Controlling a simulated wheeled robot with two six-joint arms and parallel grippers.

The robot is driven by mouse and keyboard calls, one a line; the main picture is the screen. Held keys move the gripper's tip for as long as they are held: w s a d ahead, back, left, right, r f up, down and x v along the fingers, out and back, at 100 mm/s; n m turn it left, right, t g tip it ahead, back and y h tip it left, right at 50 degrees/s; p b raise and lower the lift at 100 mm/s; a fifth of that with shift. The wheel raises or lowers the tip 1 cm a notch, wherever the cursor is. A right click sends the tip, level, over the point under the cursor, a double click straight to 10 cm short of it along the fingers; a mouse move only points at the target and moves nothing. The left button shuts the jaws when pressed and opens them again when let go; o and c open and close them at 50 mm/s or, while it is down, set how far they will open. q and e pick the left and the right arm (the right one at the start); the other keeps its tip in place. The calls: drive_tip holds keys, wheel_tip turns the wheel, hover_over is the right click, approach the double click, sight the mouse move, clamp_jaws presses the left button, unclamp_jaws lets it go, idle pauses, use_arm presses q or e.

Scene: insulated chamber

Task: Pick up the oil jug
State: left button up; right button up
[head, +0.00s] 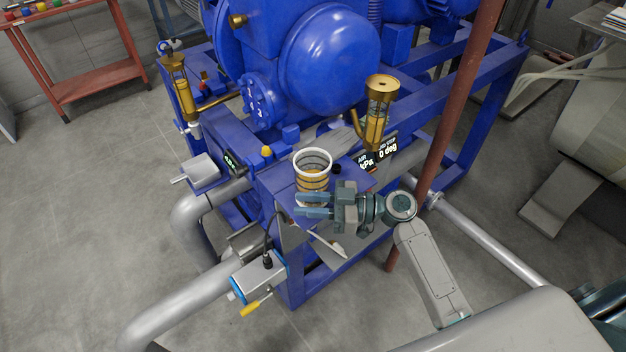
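The oil jug (312,163) appears to be the round, clear container with a white rim and amber contents. It stands upright on a blue ledge of the machine, near the picture's middle. My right gripper (314,206) reaches in from the right, its two blue-grey fingers pointing left. The fingers are apart, with a narrow gap and nothing clearly between them. They lie just in front of the jug's lower part and hide its base. I cannot tell whether they touch it. My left gripper is not in view.
A brass sight-glass cup (377,112) stands right of the jug, beside a black digital display (378,153). A reddish-brown post (462,95) rises behind my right arm. A valve box with a yellow lever (257,303) sits lower left. Silver pipes (175,308) run along the left.

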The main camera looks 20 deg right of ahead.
drive_tip(key=shift+f, duration=0.1)
clamp_jaws()
drive_tip(key=shift+r, duration=0.2)
drive_tip(key=shift+r+b, duration=1.05)
drive_tip(key=shift+r, duration=0.4)
drive_tip(key=s+a+r+b, duration=0.1)
drive_tip(key=s+b, duration=0.4)
drive_tip(key=s, duration=1)
drive_tip(key=shift+s+a+r+b, duration=0.25)
drive_tip(key=shift+s+r+b, duration=0.05)
drive_tip(key=shift+s+r, duration=0.1)
